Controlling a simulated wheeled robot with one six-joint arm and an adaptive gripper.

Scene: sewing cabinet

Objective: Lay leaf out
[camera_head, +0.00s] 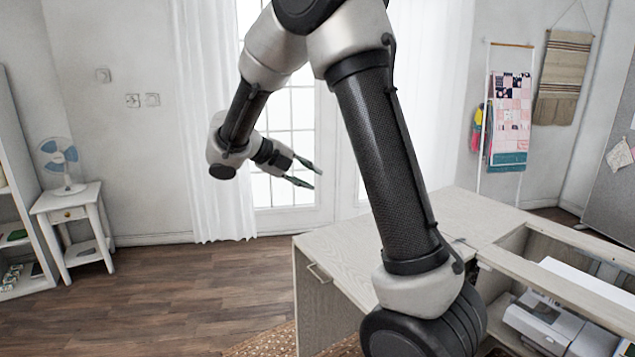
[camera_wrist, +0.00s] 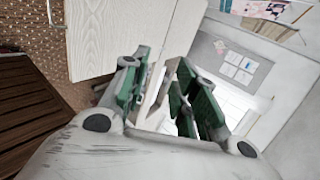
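A pale wood sewing cabinet (camera_head: 467,216) stands at the lower right in the head view. A flat wood panel (camera_head: 345,243) forms its top left of an open well; I cannot tell for certain whether this panel is the leaf. In the wrist view, a pale wood panel (camera_wrist: 115,38) shows at the upper left. My gripper (camera_head: 308,174) is in the air behind and left of the cabinet in the head view, its fingers apart and empty. The wrist view shows the spread fingers (camera_wrist: 166,88) with nothing between them. My arm hides part of the cabinet.
A white sewing machine (camera_head: 543,318) sits low inside the cabinet's open well. A pull handle (camera_head: 318,272) is on the cabinet's left side. A small white table (camera_head: 72,212) with a fan (camera_head: 60,163) stands far left. The wood floor between is clear. A woven rug (camera_head: 265,343) lies below.

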